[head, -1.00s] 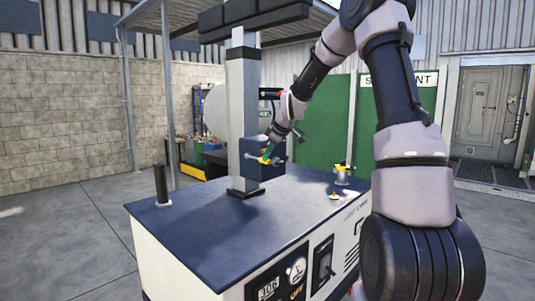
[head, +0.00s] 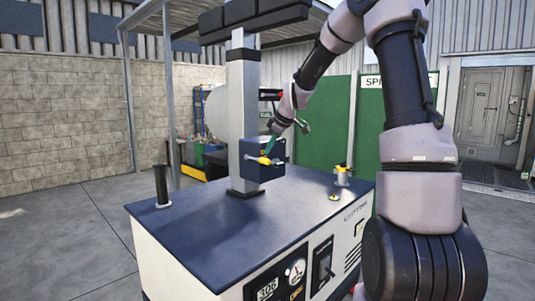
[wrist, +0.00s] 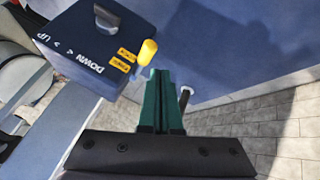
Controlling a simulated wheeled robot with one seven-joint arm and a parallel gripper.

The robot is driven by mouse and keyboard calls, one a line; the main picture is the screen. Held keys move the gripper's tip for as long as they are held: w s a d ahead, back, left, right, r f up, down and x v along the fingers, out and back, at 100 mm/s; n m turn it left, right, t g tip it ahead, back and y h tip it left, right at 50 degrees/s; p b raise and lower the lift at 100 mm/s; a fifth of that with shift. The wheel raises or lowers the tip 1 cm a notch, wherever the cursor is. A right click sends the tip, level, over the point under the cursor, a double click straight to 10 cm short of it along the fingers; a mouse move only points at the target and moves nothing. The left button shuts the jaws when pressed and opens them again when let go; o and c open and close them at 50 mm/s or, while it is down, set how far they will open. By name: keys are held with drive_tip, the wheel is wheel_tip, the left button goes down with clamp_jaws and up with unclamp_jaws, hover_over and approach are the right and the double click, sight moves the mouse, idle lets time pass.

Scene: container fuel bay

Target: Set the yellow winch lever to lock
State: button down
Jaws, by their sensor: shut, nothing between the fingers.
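The yellow winch lever (head: 264,160) sticks out from a dark blue winch box (head: 275,153) on a grey post. My gripper (head: 269,149) is just above the lever in the head view. In the wrist view its green fingers (wrist: 158,78) are together and empty, with the tips close to the knob. I cannot tell whether they touch it.
The grey post (head: 243,110) stands on the blue top (head: 215,225) of a white cabinet. A black upright post (head: 161,184) stands at its left corner. A small yellow-topped fitting (head: 342,175) is at the right. The middle of the top is clear.

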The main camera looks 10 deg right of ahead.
drive_tip(key=s+d+r, duration=0.1)
drive_tip(key=s+d, duration=0.2)
drive_tip(key=s, duration=0.3)
drive_tip(key=shift+s+r, duration=0.25)
drive_tip(key=shift+r, duration=0.05)
drive_tip(key=shift+a, duration=0.1)
drive_tip(key=s+r+m, duration=0.3)
drive_tip(key=s+m, duration=0.4)
drive_tip(key=s, duration=0.8)
drive_tip(key=s+r+m, duration=0.4)
drive_tip(key=s+m, duration=0.4)
drive_tip(key=s, duration=0.7)
drive_tip(key=shift+s+a+m+h, duration=0.3)
drive_tip(key=shift+a+h, duration=0.05)
drive_tip(key=shift+h, duration=0.05)
